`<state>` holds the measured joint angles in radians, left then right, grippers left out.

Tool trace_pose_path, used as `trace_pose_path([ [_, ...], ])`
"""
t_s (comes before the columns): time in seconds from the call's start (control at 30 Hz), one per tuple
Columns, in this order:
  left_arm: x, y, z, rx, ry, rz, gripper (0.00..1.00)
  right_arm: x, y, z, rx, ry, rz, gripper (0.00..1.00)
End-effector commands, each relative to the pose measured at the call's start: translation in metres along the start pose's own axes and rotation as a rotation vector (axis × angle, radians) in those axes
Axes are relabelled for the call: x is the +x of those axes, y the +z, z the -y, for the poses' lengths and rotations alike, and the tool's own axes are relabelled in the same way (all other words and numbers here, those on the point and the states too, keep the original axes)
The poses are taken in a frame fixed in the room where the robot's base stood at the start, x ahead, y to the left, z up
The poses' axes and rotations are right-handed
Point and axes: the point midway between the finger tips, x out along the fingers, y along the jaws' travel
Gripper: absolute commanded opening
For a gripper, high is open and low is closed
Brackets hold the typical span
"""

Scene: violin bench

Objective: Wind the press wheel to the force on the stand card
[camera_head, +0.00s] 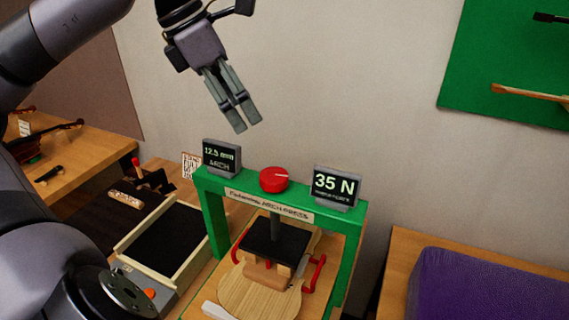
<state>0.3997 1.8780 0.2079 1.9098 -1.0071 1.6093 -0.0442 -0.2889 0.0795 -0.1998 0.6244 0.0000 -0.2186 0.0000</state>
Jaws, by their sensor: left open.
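The green press frame (214,228) stands on the bench, with a red wheel (273,180) on its top beam. A pale line marks the wheel's top. A display (336,187) right of the wheel reads "35 N", with smaller text I cannot make out. A display (221,158) on the left reads "12.5 mm ARCH". A small white card (190,166) stands beside the left display; its print is too small to read. My left gripper (247,127) is open and empty, pointing down above the wheel and apart from it. My right gripper is out of view.
Under the press, a dark plate (275,240) sits above a pale wooden violin plate (248,292), with red clamps beside it. A tray with a dark floor (165,240) lies left of the press. A purple block (480,290) is at right.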

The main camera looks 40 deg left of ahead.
Motion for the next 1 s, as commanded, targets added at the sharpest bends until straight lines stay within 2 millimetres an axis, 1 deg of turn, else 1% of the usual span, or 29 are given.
trace_pose_path([
  [0.03, -0.004, -0.003, -0.002, -0.001, 0.017, -0.015, 0.69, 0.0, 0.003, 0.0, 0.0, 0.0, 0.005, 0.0],
  [0.1, -0.003, -0.005, -0.003, -0.001, 0.024, -0.024, 0.69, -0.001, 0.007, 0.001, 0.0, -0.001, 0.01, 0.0],
  [0.17, 0.003, -0.006, -0.003, -0.002, 0.024, -0.026, 0.69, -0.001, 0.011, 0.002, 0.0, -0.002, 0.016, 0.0],
  [0.23, 0.013, -0.006, -0.003, -0.001, 0.02, -0.027, 0.69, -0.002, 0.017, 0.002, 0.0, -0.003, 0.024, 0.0],
  [0.33, 0.032, -0.006, -0.003, 0.0, 0.018, -0.026, 0.69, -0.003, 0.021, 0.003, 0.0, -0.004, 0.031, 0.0],
  [0.47, 0.06, -0.007, -0.003, 0.0, 0.017, -0.025, 0.69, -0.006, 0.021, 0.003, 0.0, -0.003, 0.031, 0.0],
  [0.7, 0.113, -0.008, -0.003, 0.0, 0.015, -0.026, 0.69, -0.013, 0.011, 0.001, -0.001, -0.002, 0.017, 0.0],
  [0.8, 0.133, -0.008, -0.004, -0.001, 0.016, -0.027, 0.69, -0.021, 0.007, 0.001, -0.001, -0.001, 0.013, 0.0],
  [0.83, 0.138, -0.009, -0.004, -0.002, 0.015, -0.027, 0.69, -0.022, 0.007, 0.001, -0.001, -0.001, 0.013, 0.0],
  [0.9, 0.144, -0.007, -0.005, -0.003, 0.015, -0.022, 0.69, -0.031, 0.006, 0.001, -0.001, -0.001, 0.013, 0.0],
  [1.0, 0.155, -0.007, -0.006, -0.003, 0.017, -0.022, 0.69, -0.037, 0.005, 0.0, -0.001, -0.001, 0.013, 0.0],
])
